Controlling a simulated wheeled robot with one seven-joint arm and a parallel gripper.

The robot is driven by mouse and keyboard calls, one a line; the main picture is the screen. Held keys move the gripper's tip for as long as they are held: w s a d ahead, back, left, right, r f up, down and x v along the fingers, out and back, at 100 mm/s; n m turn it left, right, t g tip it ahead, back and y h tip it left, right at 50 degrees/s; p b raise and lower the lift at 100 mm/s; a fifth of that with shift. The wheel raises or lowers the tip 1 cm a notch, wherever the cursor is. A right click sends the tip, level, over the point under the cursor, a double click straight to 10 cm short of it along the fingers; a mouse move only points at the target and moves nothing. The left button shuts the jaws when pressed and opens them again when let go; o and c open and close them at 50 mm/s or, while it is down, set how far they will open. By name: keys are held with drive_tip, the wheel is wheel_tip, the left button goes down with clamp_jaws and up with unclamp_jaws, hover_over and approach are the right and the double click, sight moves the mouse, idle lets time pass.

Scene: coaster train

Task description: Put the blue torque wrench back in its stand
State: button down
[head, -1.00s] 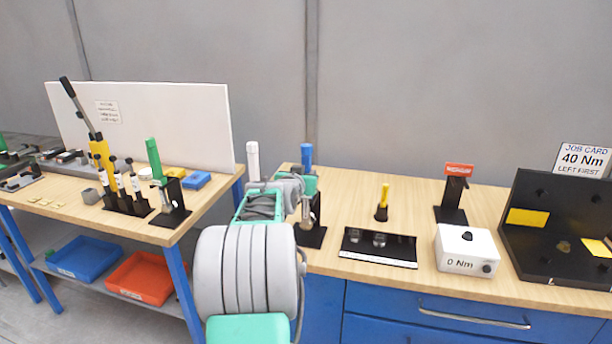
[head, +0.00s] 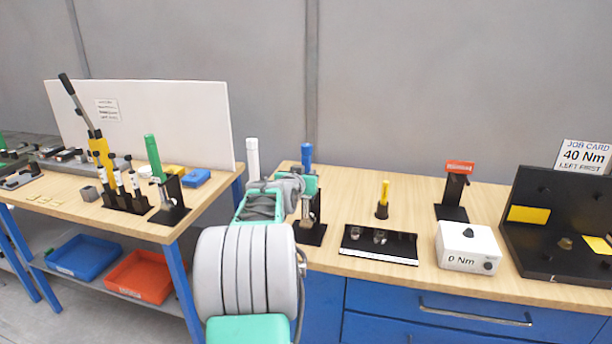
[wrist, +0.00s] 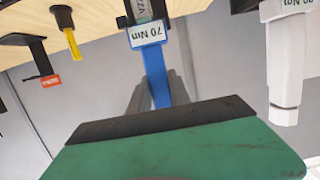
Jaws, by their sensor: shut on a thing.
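The blue torque wrench (head: 306,154) stands upright at the left end of the right bench, its blue handle above my gripper (head: 305,186). In the wrist view the handle (wrist: 155,75) runs between the grey fingers of my gripper (wrist: 158,95), which is shut on it. The black stand (head: 312,233) is just below my gripper on the bench. In the wrist view its dark top (wrist: 138,12) is at the handle's end, by a label reading 70 Nm. I cannot tell whether the wrench is fully seated.
A white-handled wrench (head: 252,158) stands close on the left; a green one (head: 153,156) is on the left bench. To the right are a yellow screwdriver-like tool (head: 383,195), a black mat (head: 350,245), a red-topped stand (head: 452,213) and a white 0 Nm box (head: 467,240).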

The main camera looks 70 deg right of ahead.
drive_tip(key=shift+r, duration=0.15)
